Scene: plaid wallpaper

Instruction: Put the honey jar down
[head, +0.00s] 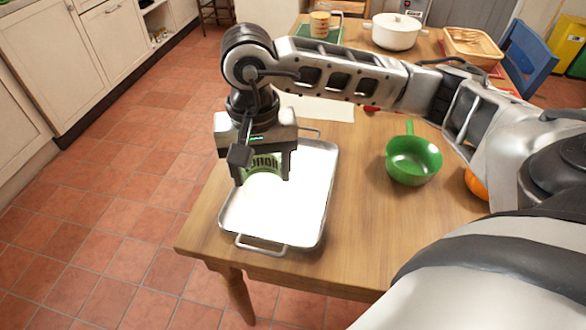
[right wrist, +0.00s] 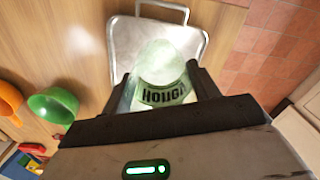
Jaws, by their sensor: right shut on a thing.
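The honey jar (head: 264,164) is pale green with dark lettering on a green label. My right gripper (head: 264,178) is shut on it, one finger on each side. The jar is over the white metal tray (head: 228,222), toward the tray's left side in the head view. Whether its base touches the tray cannot be told. In the right wrist view the jar (right wrist: 162,75) sits between the fingers (right wrist: 163,92), with the tray (right wrist: 122,40) behind it. My left gripper is not in view.
The tray lies near the wooden table's (head: 360,220) left edge. A green pan (head: 413,160) and an orange object (head: 476,184) stand to its right. A white pot (head: 394,32), a mug (head: 320,25) and a wooden basket (head: 472,46) stand at the far end.

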